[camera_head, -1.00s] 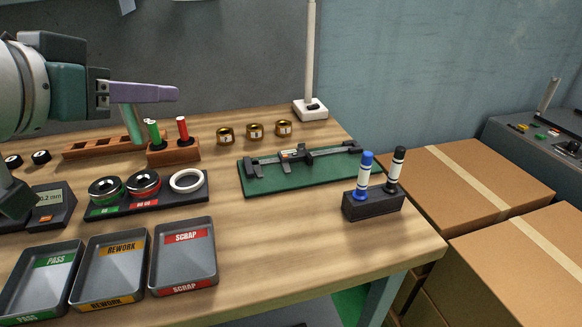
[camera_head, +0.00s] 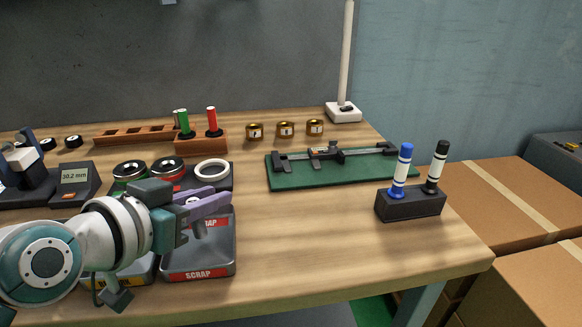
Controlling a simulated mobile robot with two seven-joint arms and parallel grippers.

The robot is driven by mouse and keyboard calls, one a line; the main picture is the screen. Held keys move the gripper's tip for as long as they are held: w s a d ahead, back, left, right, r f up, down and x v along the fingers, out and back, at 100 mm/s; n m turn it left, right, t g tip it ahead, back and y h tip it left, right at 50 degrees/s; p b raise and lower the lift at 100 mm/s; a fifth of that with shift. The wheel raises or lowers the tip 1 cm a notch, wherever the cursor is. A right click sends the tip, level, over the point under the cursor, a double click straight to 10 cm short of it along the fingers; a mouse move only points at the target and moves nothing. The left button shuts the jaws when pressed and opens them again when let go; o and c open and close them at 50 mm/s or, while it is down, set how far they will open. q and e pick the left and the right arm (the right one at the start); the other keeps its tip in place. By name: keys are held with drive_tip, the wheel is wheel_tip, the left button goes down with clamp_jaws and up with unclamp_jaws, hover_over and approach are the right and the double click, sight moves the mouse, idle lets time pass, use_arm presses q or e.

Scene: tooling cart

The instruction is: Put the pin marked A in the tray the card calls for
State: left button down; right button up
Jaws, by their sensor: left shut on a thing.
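My left gripper (camera_head: 218,203) is over the SCRAP tray (camera_head: 198,273), its lilac fingers shut on a small grey pin (camera_head: 200,229). The pin hangs below the fingers, above the tray floor as far as I can tell; no mark on it can be read. The REWORK tray (camera_head: 103,282) is mostly hidden behind my left arm, and the PASS tray is hidden. I cannot make out a card. My right gripper is not in view.
A display (camera_head: 75,178) reads 30.2 mm. A green mat (camera_head: 310,178) with a caliper and a marker holder (camera_head: 410,205) stand right. The front middle table is clear.

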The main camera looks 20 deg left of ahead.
use_arm(q)
drive_tip(key=shift+f, duration=0.75)
drive_tip(key=shift+f, duration=0.25)
drive_tip(key=c, duration=0.8)
unclamp_jaws()
drive_tip(key=shift+r, duration=0.1)
drive_tip(key=shift+o, duration=0.2)
